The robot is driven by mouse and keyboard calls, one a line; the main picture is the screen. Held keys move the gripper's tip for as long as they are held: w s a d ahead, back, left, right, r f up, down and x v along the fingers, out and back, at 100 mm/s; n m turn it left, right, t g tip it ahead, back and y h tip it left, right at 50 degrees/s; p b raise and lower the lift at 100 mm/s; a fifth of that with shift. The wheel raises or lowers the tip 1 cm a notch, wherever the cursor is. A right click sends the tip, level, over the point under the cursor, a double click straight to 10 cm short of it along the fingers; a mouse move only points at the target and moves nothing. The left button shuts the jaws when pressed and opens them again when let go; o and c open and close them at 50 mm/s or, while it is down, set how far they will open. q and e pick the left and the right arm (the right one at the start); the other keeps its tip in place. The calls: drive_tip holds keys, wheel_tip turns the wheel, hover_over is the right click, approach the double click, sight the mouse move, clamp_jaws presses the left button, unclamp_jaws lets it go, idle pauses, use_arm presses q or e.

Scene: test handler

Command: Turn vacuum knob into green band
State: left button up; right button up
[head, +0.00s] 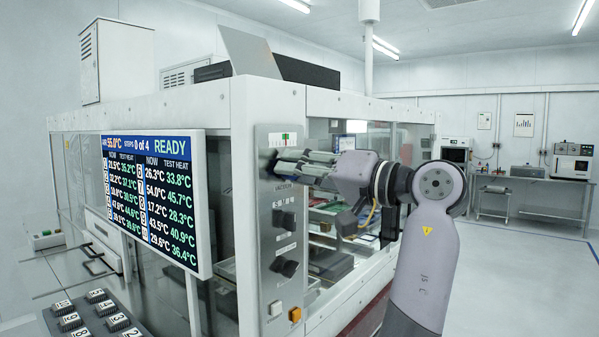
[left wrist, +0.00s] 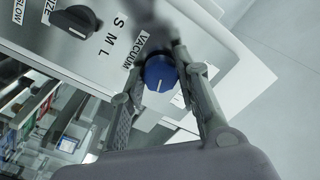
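The blue vacuum knob (left wrist: 160,72) sits on the light panel beside the word VACUUM, with its white pointer line toward the bottom of the left wrist view. My left gripper (left wrist: 161,76) has one finger on each side of the knob, and both appear to touch it. In the head view my left gripper (head: 279,166) reaches the upper part of the control panel (head: 262,230) from the right and hides the knob. Just above it is a small white gauge (head: 283,139) with a green band and a thin red mark. My right gripper is not in view.
Dark knobs (head: 285,220) and an orange button (head: 295,314) lie lower on the panel. A display screen (head: 155,195) reading READY juts out left of the panel. Glass windows are to its right. The floor (head: 520,270) at the right is clear.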

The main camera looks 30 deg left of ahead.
use_arm(q)
drive_tip(key=o, duration=0.4)
drive_tip(key=shift+o, duration=0.2)
wheel_tip(320, 180, up, 10)
idle(0.4)
